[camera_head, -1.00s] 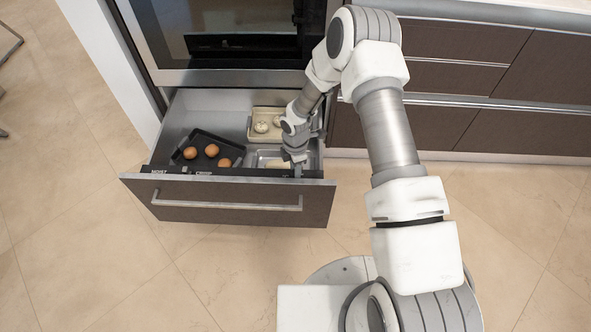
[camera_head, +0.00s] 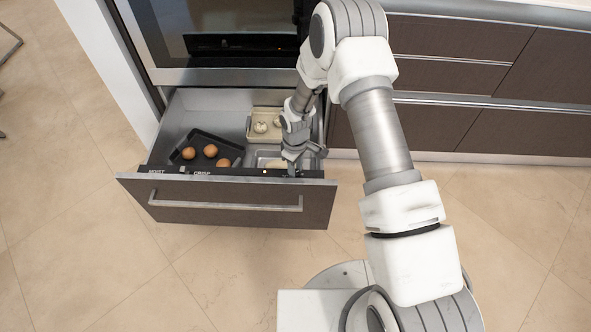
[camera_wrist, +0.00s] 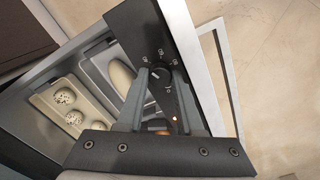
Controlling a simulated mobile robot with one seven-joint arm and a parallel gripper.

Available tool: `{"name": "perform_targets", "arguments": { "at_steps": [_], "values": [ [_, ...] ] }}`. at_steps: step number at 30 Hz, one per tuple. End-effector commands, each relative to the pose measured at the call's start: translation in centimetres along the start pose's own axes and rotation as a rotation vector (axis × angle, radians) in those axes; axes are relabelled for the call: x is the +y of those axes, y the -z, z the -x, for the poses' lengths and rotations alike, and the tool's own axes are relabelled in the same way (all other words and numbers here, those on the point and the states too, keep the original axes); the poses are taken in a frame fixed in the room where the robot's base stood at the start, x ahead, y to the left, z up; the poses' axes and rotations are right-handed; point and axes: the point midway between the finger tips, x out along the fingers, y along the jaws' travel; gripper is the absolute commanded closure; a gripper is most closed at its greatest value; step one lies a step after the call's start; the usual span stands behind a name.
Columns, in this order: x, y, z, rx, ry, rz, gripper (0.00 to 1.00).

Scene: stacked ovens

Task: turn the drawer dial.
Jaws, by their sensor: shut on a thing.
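The pulled-out drawer (camera_head: 170,215) sits below the oven, with a dark control strip (camera_head: 225,175) along its front's top edge. The drawer dial (camera_wrist: 159,78) is a small black knob on that strip, with white marks around it. My gripper (camera_wrist: 160,74) has one finger on each side of the dial and is shut on it. In the head view my gripper (camera_head: 291,170) is at the strip's right end and hides the dial.
Inside the drawer are a dark tray (camera_head: 187,142) with brown eggs, a beige tray (camera_head: 253,135) with speckled eggs, and a metal pan with a pale oblong item (camera_wrist: 122,77). A bar handle (camera_head: 225,206) spans the drawer front. Floor in front is clear.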

Motion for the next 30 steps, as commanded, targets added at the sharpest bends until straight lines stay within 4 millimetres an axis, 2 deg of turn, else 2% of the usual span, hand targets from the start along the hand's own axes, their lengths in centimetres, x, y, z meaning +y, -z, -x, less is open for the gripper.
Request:
{"name": "perform_targets", "arguments": {
  "at_steps": [18,30],
  "values": [
    [0.01,-0.03,-0.05,-0.001,-0.001,-0.581,1.0],
    [0.03,-0.07,-0.02,-0.001,-0.001,-0.858,1.0]
  ]
}}
